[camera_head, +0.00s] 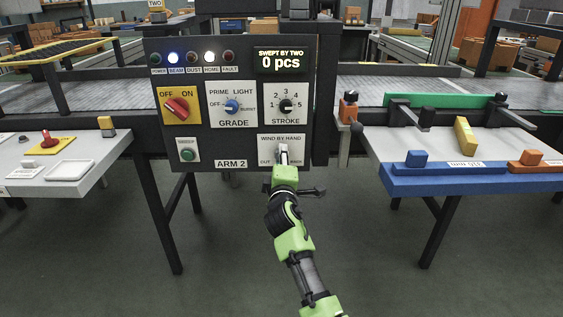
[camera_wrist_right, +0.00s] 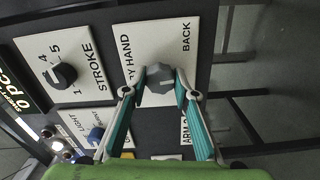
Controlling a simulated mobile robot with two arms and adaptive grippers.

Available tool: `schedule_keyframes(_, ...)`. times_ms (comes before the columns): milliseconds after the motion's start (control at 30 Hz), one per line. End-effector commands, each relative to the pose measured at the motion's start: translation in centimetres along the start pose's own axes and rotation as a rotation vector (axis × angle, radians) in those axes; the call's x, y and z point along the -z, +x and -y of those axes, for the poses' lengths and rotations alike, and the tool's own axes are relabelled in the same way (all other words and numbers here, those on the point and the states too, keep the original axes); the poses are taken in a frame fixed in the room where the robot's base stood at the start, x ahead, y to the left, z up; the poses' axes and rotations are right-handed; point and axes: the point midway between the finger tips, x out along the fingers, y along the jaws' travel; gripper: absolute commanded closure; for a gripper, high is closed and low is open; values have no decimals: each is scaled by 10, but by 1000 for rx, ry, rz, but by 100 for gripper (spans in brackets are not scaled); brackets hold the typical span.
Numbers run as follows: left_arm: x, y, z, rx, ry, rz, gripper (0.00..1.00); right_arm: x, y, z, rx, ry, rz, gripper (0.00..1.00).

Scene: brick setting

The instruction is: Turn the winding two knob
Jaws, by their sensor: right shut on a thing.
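The dark control panel labelled ARM 2 (camera_head: 243,106) stands in front of me in the head view. Its WIND BY HAND plate (camera_head: 281,142) is at the lower right, with OUT and BACK marks. The grey winding knob (camera_wrist_right: 158,76) sits on this plate in the right wrist view. My right gripper (camera_wrist_right: 161,84) has one finger on each side of the knob, closed on it. In the head view this gripper (camera_head: 283,158) reaches the plate from below and hides most of the knob. My left gripper is not in view.
The panel also bears a red OFF/ON switch (camera_head: 177,107), a blue GRADE knob (camera_head: 232,106), a black STROKE knob (camera_head: 286,105) and a green button (camera_head: 187,155). The display (camera_head: 279,60) reads 0 pcs. A white-topped table (camera_head: 440,147) stands right, a tray (camera_head: 70,171) left.

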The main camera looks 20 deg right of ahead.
Motion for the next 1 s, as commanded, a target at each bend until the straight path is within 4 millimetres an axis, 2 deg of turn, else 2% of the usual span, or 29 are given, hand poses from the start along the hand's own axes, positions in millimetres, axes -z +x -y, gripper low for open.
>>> schedule_keyframes(400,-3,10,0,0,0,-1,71,0,0,2,2,232,1,95)
schedule_keyframes(1000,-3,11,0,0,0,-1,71,0,0,2,3,276,2,95)
